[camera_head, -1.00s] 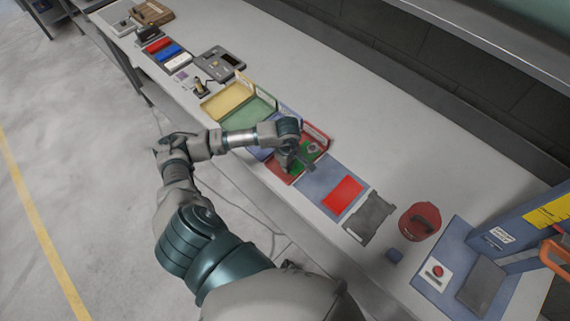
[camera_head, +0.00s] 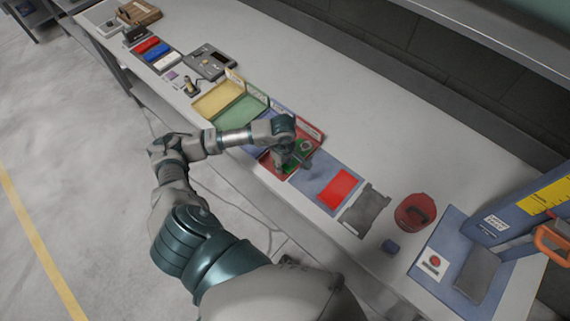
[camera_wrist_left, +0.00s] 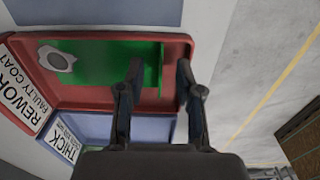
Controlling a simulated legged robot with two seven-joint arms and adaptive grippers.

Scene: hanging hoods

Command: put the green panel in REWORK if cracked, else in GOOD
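The green panel (camera_wrist_left: 110,62) lies in the red tray (camera_wrist_left: 112,105), whose label reads REWORK; in the head view the panel (camera_head: 306,145) shows partly behind my gripper. A grey patch with a pale round centre sits at the panel's far end; I cannot tell whether there is a crack. A green upright lip (camera_wrist_left: 160,66) stands at its near end. My left gripper (camera_wrist_left: 158,72) is open over the tray, a finger on each side of that lip and apart from it; it also shows in the head view (camera_head: 294,160). My right gripper is not in view.
A blue tray (camera_wrist_left: 140,127) labelled THICK adjoins the red one. Green (camera_head: 240,112) and yellow (camera_head: 215,100) trays stand further left. To the right lie a red sheet (camera_head: 340,187) on a blue mat, a grey plate (camera_head: 365,212) and a red round container (camera_head: 414,212).

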